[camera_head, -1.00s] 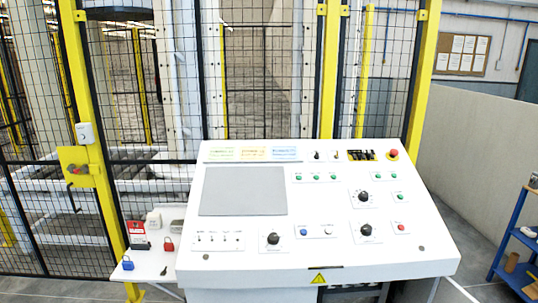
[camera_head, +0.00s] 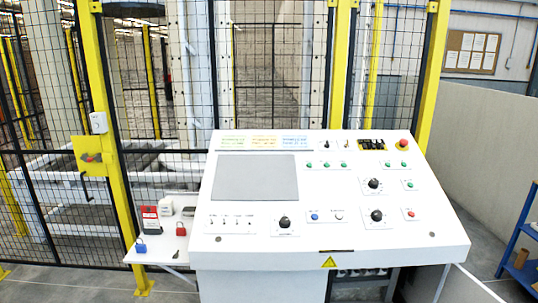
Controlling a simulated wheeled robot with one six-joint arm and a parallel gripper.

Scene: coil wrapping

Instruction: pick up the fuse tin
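A small side shelf (camera_head: 155,257) is fixed at the left of the white control console (camera_head: 330,250). On its back right, against the console's side, is a small grey box (camera_head: 188,211) that may be the fuse tin; it is partly hidden by the console edge and too small to read. Beside it are a white block (camera_head: 165,207) and a red and white box (camera_head: 150,219). A red padlock (camera_head: 180,229) and a blue padlock (camera_head: 141,247) stand nearer the front, with a small dark item (camera_head: 176,254). My gripper is not in view.
The console has a grey screen, knobs and buttons. A yellow-framed mesh fence (camera_head: 118,190) stands behind the shelf, its post close to the shelf's left. A blue rack (camera_head: 515,240) is at the right edge. Floor is clear at front left.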

